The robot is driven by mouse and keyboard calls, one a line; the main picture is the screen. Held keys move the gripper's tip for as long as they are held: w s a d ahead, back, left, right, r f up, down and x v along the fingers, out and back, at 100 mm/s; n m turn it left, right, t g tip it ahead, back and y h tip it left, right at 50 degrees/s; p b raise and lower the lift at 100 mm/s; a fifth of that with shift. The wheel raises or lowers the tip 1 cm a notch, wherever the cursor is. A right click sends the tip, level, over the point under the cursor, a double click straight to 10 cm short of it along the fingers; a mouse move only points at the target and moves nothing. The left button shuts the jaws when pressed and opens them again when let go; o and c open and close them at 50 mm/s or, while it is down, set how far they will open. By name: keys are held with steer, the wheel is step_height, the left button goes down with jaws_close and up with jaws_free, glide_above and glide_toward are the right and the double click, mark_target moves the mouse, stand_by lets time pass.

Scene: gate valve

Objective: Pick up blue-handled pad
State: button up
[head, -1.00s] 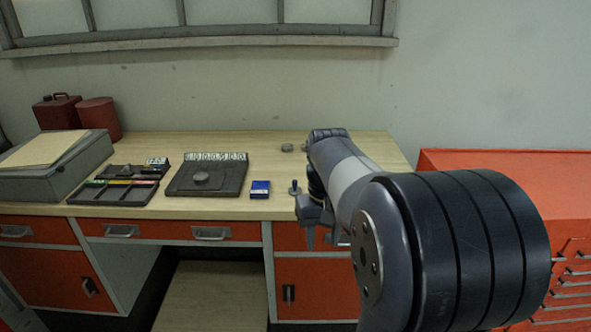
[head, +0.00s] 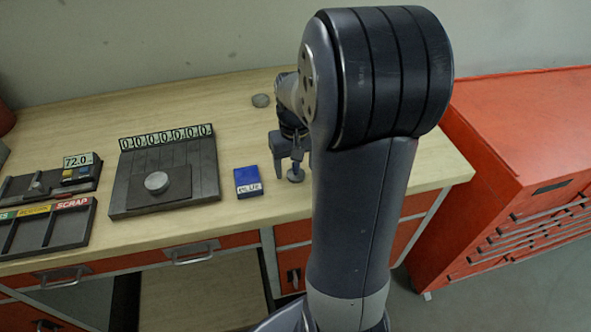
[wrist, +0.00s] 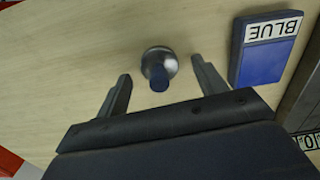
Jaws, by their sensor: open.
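The blue-handled pad (wrist: 158,66) stands on the wooden tabletop, a round grey metal base with a short dark blue handle pointing toward the wrist camera. In the head view the pad (head: 296,175) shows partly at the gripper, near the table's front edge. My gripper (wrist: 160,72) is open, with one finger to each side of the pad in the wrist view and gaps between. It is not touching the pad as far as I can see. In the head view my gripper (head: 287,160) is partly hidden behind my arm.
A blue block labelled BLUE (head: 248,181) lies close to the left of the pad. Further left are a dark counter device (head: 200,170) and a sorting tray (head: 50,235). A grey disc (head: 261,100) lies behind. A red tool cabinet (head: 520,190) stands right of the table.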

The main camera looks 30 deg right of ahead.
mark_target(295, 163)
steer(key=shift+s+f, duration=0.1)
steer(key=shift+f, duration=0.15)
steer(key=shift+c, duration=0.5)
steer(key=c, duration=1.1)
step_height(295, 163, up, 10)
steer(key=shift+r, duration=0.1)
steer(key=o, duration=0.6)
steer(key=shift+c, duration=0.2)
steer(key=c, duration=0.3)
steer(key=shift+a, duration=0.1)
steer(key=shift+c, duration=0.2)
